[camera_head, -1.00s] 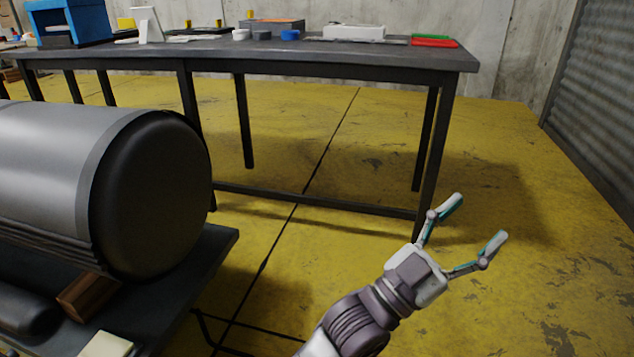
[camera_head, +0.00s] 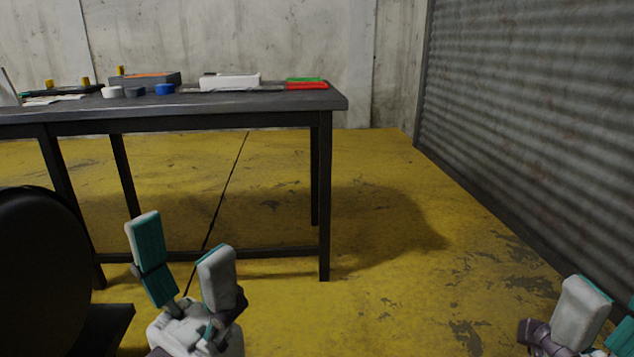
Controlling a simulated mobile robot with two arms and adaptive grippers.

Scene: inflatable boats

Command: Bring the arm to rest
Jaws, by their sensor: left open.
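My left gripper (camera_head: 180,235) is at the lower left of the head view, pointing up. Its two white and teal fingers are spread apart with nothing between them. It appears in front of the floor and the lower part of the table, touching neither. My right gripper (camera_head: 596,305) shows only partly in the lower right corner, cut off by the frame edges. I cannot tell whether its fingers are apart. Most of both arms is out of view.
A dark table (camera_head: 290,108) holds a white device (camera_head: 230,82), red and green trays (camera_head: 307,85) and small round pieces. A dark cylinder end (camera_head: 38,270) stands at the left. A corrugated shutter (camera_head: 540,120) is at the right. Yellow floor (camera_head: 400,270) between is clear.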

